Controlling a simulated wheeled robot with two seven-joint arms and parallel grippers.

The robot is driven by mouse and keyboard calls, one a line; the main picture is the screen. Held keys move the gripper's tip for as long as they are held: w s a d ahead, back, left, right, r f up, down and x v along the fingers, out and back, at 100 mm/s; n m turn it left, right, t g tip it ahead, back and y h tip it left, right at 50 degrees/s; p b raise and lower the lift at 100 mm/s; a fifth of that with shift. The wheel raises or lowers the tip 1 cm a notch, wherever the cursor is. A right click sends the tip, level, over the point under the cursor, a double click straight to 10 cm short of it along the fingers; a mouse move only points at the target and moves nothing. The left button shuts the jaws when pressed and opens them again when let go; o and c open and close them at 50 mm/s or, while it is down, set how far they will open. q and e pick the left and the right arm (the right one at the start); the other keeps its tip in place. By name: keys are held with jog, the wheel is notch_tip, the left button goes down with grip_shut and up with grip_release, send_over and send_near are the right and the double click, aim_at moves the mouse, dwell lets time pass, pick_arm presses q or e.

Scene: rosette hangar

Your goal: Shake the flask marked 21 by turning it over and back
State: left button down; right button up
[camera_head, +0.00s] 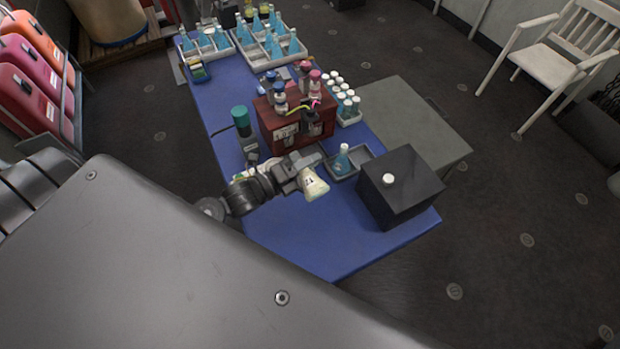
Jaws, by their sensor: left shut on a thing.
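The flask (315,186) is pale and cone-shaped, with a small dark marking that looks like 21 but is too small to read surely. My left gripper (303,175) is shut on the flask near its narrow end. The flask is tilted, with its wide end toward the lower right, above the blue table (305,236). The fingers hide its neck. My right gripper is not in view.
A grey tray (364,153) with a blue flask (342,160) stands right of my gripper. A black box (412,184) with a white knob stands beside it. A red-brown box (270,124) and a teal-capped item (240,120) are behind. The table's front is clear.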

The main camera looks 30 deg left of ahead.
pick_arm(q)
jog(key=shift+n+p, duration=0.7)
jog(key=shift+p, duration=0.5)
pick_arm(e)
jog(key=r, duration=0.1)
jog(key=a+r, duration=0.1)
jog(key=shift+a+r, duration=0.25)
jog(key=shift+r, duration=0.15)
